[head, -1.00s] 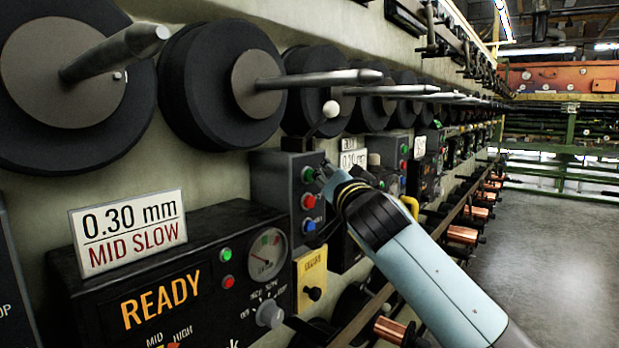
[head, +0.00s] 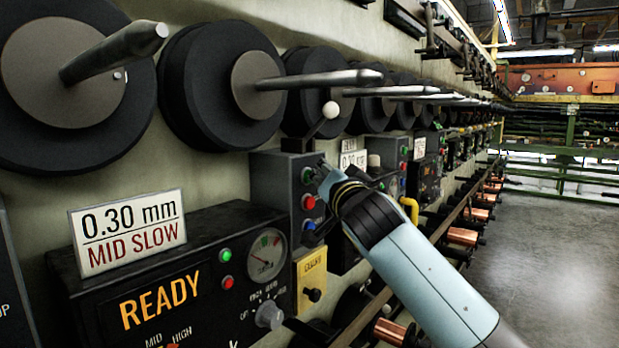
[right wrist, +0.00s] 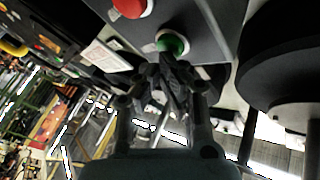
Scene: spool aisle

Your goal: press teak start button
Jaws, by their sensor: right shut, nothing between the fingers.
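A green button (head: 307,175) sits at the top of a grey control box (head: 268,190), above a red button (head: 308,202) and a blue button (head: 309,225). No name "teak" can be read on the box. My right gripper (head: 321,171) is shut and empty, its tips right at the green button. In the right wrist view the closed fingertips (right wrist: 167,62) overlap the lower edge of the green button (right wrist: 174,43); I cannot tell whether they touch it. The red button (right wrist: 130,7) is at the top there. My left gripper is not in view.
A black panel (head: 50,270) reading READY, with a gauge (head: 266,255), a small green light and a knob, stands at the left below a 0.30 mm MID SLOW sign (head: 128,231). Large spools with protruding spindles (head: 318,79) line the wall above. The aisle floor (head: 530,260) is clear.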

